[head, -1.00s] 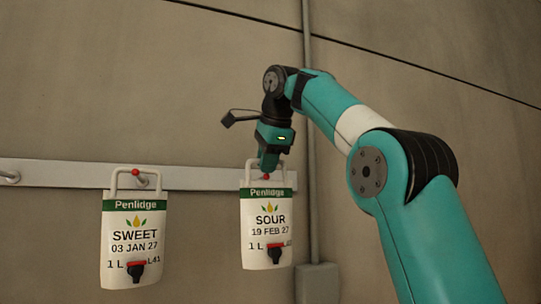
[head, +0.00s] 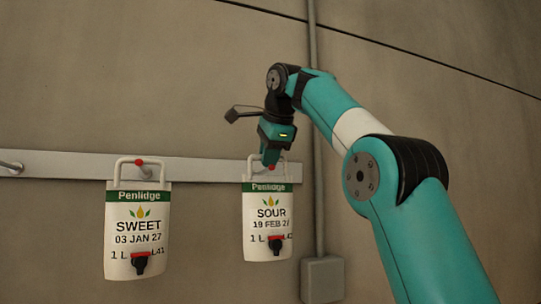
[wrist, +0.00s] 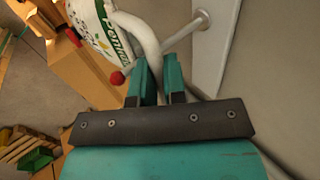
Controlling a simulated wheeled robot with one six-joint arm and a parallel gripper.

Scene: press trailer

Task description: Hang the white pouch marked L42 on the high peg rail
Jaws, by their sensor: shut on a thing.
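The white pouch (head: 267,224) reads SOUR, 19 FEB 27, with a green Penlidge band; its small corner mark looks like L42 but is partly unclear. It hangs upright in front of the right end of the peg rail (head: 220,170). My gripper (head: 269,163) is shut on the pouch's handle, at the peg. In the wrist view the white handle (wrist: 140,35) runs between my fingers (wrist: 159,80) and crosses the red-tipped peg (wrist: 160,50). I cannot tell whether the handle rests on the peg.
A second white pouch marked SWEET, L41 (head: 138,222) hangs on a peg to the left. An empty peg (head: 12,167) is at the far left. A vertical conduit (head: 318,200) and a grey box (head: 322,280) are at the right. Cardboard boxes (wrist: 85,60) stand below.

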